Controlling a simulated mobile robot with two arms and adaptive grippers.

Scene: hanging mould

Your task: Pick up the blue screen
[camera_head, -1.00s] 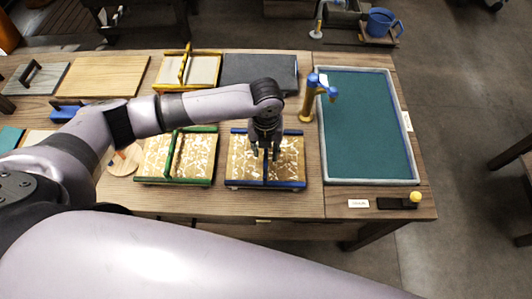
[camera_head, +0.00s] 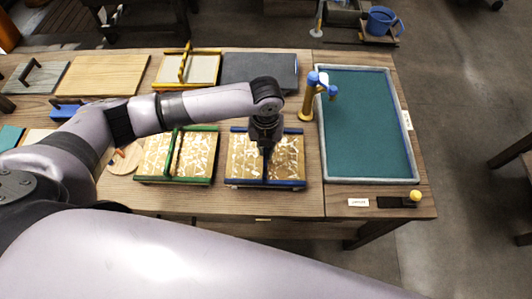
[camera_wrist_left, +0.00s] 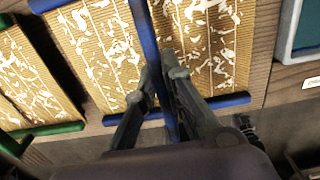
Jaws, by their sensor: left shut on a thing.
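The blue screen (camera_head: 290,158) is a tan, white-patterned panel with blue bars along its edges and a blue handle bar across its middle. It lies on the wooden table, and it also fills the middle of the left wrist view (camera_wrist_left: 205,50). My left gripper (camera_head: 267,150) points down over it and is shut on the blue handle bar. In the left wrist view its two fingers (camera_wrist_left: 160,85) stand on either side of that bar. The fingers hide part of the handle. I cannot tell whether the screen touches the table. My right gripper is not in view.
A similar green screen (camera_head: 197,158) lies just left of it. A teal basin (camera_head: 370,125) with a grey rim is at the right, with a yellow-and-blue tap (camera_head: 309,98) beside it. A yellow-framed screen (camera_head: 203,70) and a dark slab (camera_head: 260,72) lie behind.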

